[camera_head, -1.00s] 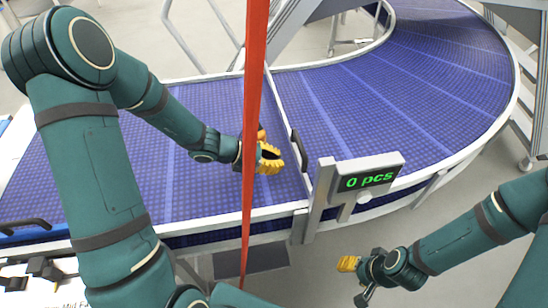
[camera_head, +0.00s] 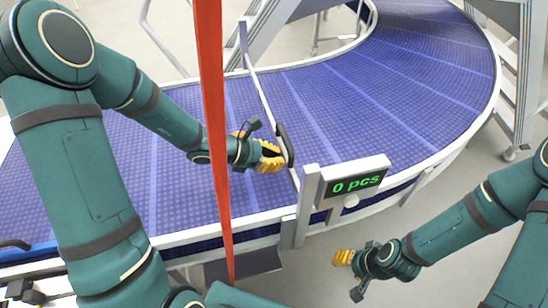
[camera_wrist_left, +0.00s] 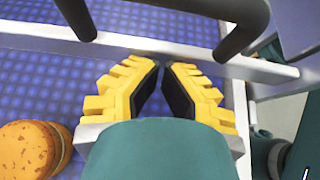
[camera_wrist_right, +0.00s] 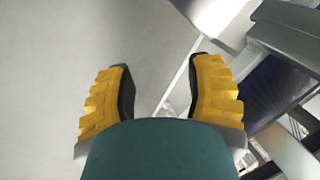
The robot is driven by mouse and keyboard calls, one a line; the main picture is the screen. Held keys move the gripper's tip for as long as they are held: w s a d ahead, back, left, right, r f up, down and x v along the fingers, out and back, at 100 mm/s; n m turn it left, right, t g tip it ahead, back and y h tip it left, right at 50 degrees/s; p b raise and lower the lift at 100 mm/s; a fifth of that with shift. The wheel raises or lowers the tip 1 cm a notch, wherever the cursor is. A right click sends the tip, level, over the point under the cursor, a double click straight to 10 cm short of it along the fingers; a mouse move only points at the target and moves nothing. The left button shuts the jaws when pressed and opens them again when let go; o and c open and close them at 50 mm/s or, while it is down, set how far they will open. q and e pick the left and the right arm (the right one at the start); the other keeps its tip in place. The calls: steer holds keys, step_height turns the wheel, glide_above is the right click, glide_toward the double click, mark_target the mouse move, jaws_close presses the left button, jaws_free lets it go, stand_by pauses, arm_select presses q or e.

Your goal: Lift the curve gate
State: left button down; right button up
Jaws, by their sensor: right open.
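The curve gate (camera_head: 262,88) is a thin pale bar across the blue conveyor, at the start of the curve. Its black handle (camera_head: 284,146) sits near the front post. In the left wrist view the bar (camera_wrist_left: 140,43) runs across the top, and the handle (camera_wrist_left: 243,28) reaches toward the camera. My left gripper (camera_head: 280,158) is at the handle, its yellow fingers partly open with a narrow gap and nothing visible between them. Whether it touches the handle is unclear. My right gripper (camera_head: 345,258) is open and empty, low in front of the conveyor.
A counter display (camera_head: 357,185) reading 0 pcs stands right of the gate's front post (camera_head: 309,190). A red strap (camera_head: 212,120) hangs in front of my left forearm. Brown filled rounds (camera_wrist_left: 30,150) lie on the belt beside my left gripper. The curved belt beyond is empty.

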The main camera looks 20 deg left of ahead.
arm_select(q)
steer(key=r+p, duration=0.2)
steer(key=r, duration=0.1)
steer(key=s+a+r+p, duration=0.1)
steer(key=r+p, duration=0.1)
steer(key=r, duration=0.1)
steer(key=r+p, duration=0.2)
steer(key=r, duration=0.1)
steer(key=shift+s+a+r, duration=0.1)
steer(key=shift+s+a, duration=0.1)
steer(key=shift+a, duration=0.2)
steer(key=p, duration=0.1)
glide_toward(283, 139)
steer(key=shift+v, duration=1.2)
arm_select(e)
step_height(283, 139, up, 7)
steer(key=w+d, duration=0.1)
steer(key=shift+d+r+t, duration=0.15)
steer(key=shift+d+t, duration=0.1)
steer(key=shift+t, duration=0.05)
